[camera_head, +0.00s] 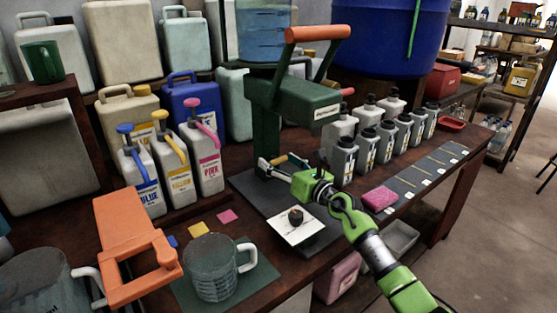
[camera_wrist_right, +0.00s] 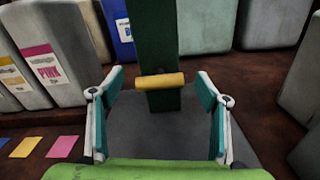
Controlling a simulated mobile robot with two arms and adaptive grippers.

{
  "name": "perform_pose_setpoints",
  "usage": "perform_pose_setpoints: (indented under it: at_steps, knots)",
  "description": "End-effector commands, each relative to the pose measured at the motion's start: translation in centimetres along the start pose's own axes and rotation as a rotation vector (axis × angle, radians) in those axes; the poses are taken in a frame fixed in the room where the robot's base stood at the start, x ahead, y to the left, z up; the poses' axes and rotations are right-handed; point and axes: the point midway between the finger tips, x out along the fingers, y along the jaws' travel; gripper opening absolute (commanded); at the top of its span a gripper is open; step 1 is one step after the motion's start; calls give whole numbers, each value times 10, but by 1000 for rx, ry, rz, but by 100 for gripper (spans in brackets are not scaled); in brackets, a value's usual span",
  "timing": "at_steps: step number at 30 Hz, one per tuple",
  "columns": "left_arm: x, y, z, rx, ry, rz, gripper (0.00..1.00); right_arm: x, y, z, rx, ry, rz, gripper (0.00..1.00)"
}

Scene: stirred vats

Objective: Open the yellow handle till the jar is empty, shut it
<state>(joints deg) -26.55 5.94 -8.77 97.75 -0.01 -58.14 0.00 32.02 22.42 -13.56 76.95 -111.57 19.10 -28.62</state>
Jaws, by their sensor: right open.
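The yellow handle (camera_wrist_right: 160,80) is a short horizontal bar low on the front of a green stand (camera_wrist_right: 155,35). In the head view the handle (camera_head: 280,159) is partly hidden by my right gripper (camera_head: 284,164). In the right wrist view, the fingers of the gripper (camera_wrist_right: 160,78) stand open to either side of the handle, apart from it. A clear jar of blue liquid (camera_head: 263,35) stands at the top of the head view, behind the stand's orange lever (camera_head: 318,33). My left gripper is not in view.
A white plate with a dark round thing (camera_head: 296,217) lies before the stand. A clear jug (camera_head: 208,270) stands on a green mat. Pump bottles (camera_head: 172,170) stand left, grey bottles (camera_head: 345,160) right. An orange frame-like object (camera_head: 125,218) is at lower left.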

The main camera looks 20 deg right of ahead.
Motion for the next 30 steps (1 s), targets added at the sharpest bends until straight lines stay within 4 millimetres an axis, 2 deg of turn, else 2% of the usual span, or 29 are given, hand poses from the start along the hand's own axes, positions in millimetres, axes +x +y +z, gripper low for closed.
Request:
perform_pose_setpoints:
  at_steps: [4, 5, 6, 9, 20, 30]
  knots:
    - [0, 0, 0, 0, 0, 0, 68, 0, 0, 0, 0, 0, 0, 69]
    - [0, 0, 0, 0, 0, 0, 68, 0, 0, 0, 0, 0, 0, 64]
    - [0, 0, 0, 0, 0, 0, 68, 0, 0, 0, 0, 0, 0, 53]
    - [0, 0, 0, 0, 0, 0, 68, 0, 0, 0, 0, 0, 0, 32]
    - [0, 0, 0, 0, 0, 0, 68, 0, 0, 0, -37, 1, 0, 31]
    - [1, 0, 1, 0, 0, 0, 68, 0, -1, 0, -256, 1, 0, 31]
